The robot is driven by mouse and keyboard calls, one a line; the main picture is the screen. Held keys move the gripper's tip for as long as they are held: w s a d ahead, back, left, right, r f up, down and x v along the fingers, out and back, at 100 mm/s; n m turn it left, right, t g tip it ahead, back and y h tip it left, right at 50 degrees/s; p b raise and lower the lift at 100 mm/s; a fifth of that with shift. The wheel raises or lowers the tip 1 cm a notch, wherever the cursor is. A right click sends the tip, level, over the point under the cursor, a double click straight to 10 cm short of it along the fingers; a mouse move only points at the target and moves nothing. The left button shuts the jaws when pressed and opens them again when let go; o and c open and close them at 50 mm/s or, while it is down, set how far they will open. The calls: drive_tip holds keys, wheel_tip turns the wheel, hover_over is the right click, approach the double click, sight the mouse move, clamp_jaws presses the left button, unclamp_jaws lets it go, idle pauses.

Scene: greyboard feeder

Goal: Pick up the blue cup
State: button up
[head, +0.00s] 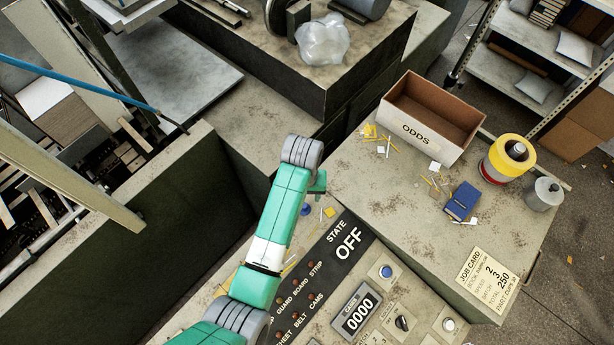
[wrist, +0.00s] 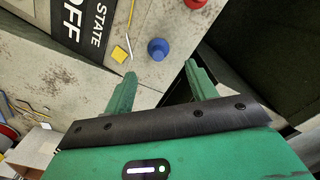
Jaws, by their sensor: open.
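A small round blue object, which looks like the blue cup (wrist: 158,49), sits on the grey worn surface in the wrist view. It lies just beyond and between my fingertips, and nothing touches it. My gripper (wrist: 160,72) is open and empty, with one green finger to each side. In the head view the blue cup (head: 306,210) is small, just below my gripper (head: 319,186) and close to the edge of the dark STATE OFF panel. Its inside cannot be made out.
A yellow chip (wrist: 119,54) and a thin stick lie beside the cup. A red round object (wrist: 194,3) is at the top edge. A dark drop (wrist: 255,60) lies right.

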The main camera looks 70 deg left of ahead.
wheel_tip(320, 180, down, 7)
drive_tip(key=shift+d+f, duration=0.15)
drive_tip(key=shift+f, duration=0.05)
drive_tip(key=c, duration=1)
